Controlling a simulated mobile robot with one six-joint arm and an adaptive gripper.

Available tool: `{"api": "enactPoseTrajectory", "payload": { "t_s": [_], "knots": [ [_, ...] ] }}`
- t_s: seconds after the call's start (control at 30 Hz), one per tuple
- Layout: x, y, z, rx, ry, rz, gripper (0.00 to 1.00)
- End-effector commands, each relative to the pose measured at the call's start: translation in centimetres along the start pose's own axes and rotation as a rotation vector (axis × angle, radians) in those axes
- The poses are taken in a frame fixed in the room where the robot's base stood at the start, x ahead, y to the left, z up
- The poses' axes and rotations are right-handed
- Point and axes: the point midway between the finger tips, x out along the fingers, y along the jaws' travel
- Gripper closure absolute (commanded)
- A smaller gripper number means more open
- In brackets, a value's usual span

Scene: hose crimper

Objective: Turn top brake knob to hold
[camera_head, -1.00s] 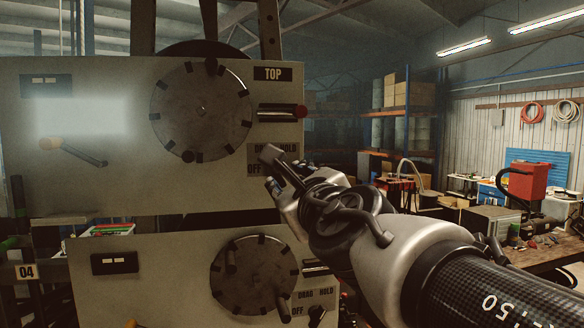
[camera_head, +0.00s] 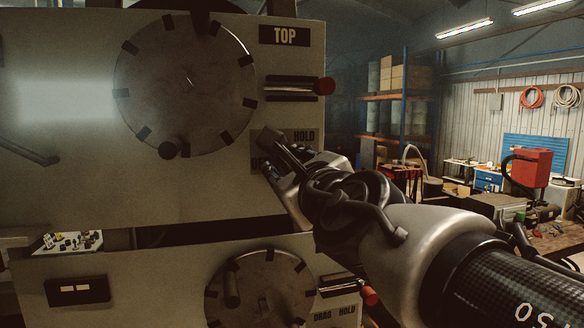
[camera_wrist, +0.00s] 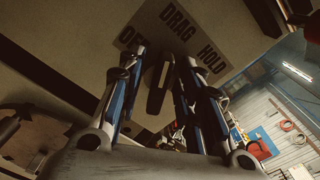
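The top brake label, reading OFF, DRAG and HOLD (camera_wrist: 180,33), is on the pale upper panel. The dark brake knob (camera_wrist: 158,88) shows just below it in the wrist view. It lies between my gripper's two fingers, its upper end towards DRAG. My gripper (camera_wrist: 152,95) is open, with one finger on each side of the knob and gaps visible. Whether a finger touches it cannot be told. In the head view my gripper (camera_head: 280,160) is in front of the label (camera_head: 303,137), covering part of it and hiding the knob.
The large notched disc (camera_head: 185,85) and a red-ended lever (camera_head: 325,86) are on the upper panel, beside the TOP sign (camera_head: 285,35). A lower panel has a similar disc (camera_head: 258,290) and its own DRAG and HOLD label (camera_head: 335,315). Shelving and a workbench stand farther back at right.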

Motion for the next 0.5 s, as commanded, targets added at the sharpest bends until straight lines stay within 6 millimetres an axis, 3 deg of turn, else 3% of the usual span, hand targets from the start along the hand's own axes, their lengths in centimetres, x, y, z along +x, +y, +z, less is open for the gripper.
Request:
{"api": "enactPoseTrajectory", "payload": {
  "t_s": [0.13, 0.5],
  "knots": [
    [0.01, 0.02, -0.02, 0.000, 0.000, 0.000, 0.68],
    [0.03, 0.01, -0.02, 0.000, 0.000, 0.000, 0.92]
  ]
}}
